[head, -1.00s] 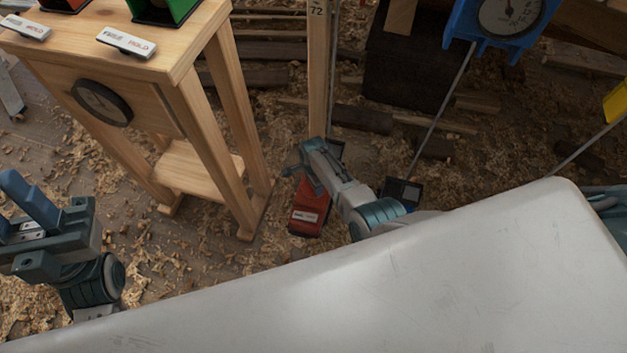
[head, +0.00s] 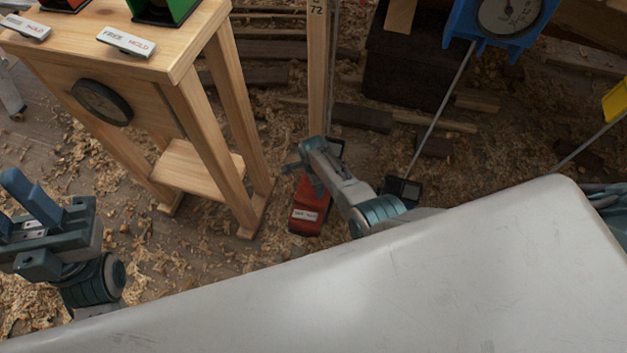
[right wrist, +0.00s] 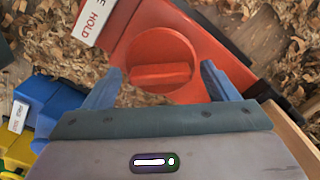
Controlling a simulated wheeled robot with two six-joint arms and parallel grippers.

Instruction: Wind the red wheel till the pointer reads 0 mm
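The red wheel (right wrist: 160,70) is a round red disc with a raised grip bar, on top of a red housing, in the right wrist view. In the head view the red housing (head: 309,213) stands on the floor at the foot of a wooden post. My right gripper (right wrist: 160,88) is open, its blue fingers on either side of the wheel, with gaps to the bar. It also shows in the head view (head: 308,160), over the housing, hiding the wheel. My left gripper (head: 35,225) is open and empty at the left. No pointer at a 0 mm mark is readable.
The wooden post (head: 317,70) is marked 72. A wooden stand (head: 185,110) with a dark dial (head: 101,102) is at left. A blue dial (head: 508,18) hangs top right, with a rod down to a black box (head: 402,188). Shavings cover the floor.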

